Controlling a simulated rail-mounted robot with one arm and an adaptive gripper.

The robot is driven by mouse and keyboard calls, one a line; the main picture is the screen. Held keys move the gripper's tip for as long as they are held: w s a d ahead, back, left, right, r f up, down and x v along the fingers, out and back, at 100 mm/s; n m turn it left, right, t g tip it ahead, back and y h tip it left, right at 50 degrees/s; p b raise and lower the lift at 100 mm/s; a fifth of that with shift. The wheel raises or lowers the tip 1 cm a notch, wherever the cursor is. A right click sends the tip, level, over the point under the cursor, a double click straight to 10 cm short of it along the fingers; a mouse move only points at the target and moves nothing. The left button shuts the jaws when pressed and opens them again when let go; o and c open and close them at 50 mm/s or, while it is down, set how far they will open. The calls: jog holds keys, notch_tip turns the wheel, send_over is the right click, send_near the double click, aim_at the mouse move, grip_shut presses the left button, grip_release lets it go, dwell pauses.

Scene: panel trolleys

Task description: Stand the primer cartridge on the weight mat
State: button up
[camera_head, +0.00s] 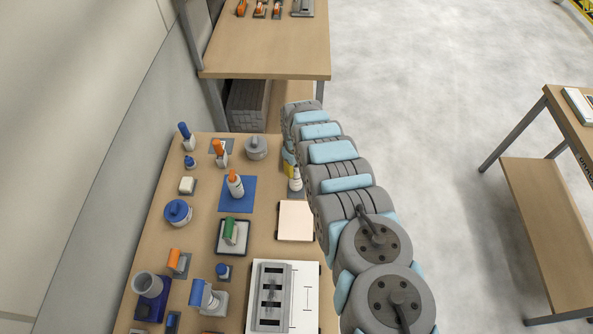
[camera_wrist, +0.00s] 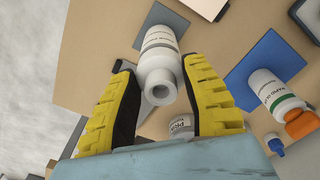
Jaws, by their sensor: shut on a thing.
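The primer cartridge, a white labelled cylinder with a bare grey-white neck (camera_wrist: 159,62), is between the yellow fingers of my gripper (camera_wrist: 160,72), which is shut on it. Its neck faces the wrist camera. In the head view the cartridge (camera_head: 295,180) looks about upright at the right edge of the table, with my arm reaching over from the right. A grey mat (camera_wrist: 166,22) lies under or just behind its base. I cannot tell whether the base touches the mat, nor whether this is the weight mat.
Left of the cartridge, an orange-capped bottle (camera_head: 235,186) stands on a blue mat (camera_head: 248,206). A grey round weight-like thing (camera_head: 256,147) stands behind. Several other containers crowd the table's left.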

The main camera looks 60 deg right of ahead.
jog(key=shift+s+f, duration=0.1)
jog(key=shift+f, duration=0.7)
jog(key=shift+a+f, duration=0.1)
jog(key=o, duration=1.1)
jog(key=shift+o, duration=0.2)
jog(key=shift+r, duration=1.3)
notch_tip(320, 180, up, 10)
jog(key=b, duration=0.1)
jog(key=shift+f, duration=0.15)
